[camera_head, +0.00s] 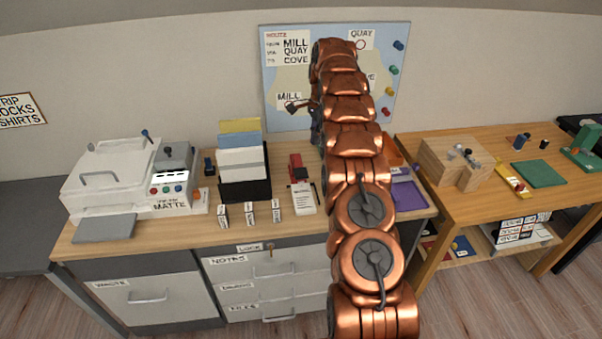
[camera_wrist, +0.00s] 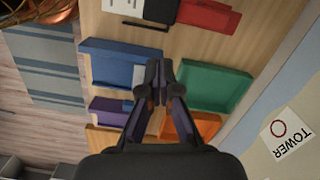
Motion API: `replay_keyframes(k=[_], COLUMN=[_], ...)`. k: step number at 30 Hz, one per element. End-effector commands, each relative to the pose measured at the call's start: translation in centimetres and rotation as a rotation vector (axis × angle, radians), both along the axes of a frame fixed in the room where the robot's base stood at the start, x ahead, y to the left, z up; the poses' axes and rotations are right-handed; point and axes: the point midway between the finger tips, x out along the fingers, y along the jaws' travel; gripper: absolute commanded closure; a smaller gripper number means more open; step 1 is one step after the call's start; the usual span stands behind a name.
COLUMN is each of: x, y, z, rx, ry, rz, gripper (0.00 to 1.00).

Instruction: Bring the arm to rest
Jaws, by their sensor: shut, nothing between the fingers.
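My copper-coloured arm (camera_head: 352,150) reaches up and forward over the wooden desk, in front of the wall map board. In the wrist view my gripper (camera_wrist: 158,72) is shut and empty, with its dark fingertips together. It points down over coloured trays, between a blue tray (camera_wrist: 112,68) and a green tray (camera_wrist: 214,88). It appears to be above them, but the exact height cannot be told. In the head view the arm hides most of the gripper.
A purple tray (camera_wrist: 108,112) and an orange tray (camera_wrist: 192,126) lie below the gripper. The map board (camera_head: 285,80) stands behind the arm. A file holder (camera_head: 244,185) and a white machine (camera_head: 125,178) stand left. A wooden block (camera_head: 452,165) sits on the right table.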

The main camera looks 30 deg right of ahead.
Motion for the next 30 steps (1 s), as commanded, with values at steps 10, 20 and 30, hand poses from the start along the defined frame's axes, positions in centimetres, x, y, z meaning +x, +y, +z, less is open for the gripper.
replay_keyframes(k=[10, 20, 30], x=[0.0, -1.8, -6.3], y=[0.2, 5.5, 12.3], z=[0.2, 4.3, 8.5], rx=[0.0, -0.002, -0.002], ry=[0.0, -0.001, 0.004], rz=[0.008, 0.195, 0.454], gripper=[1.0, 1.0, 1.0])
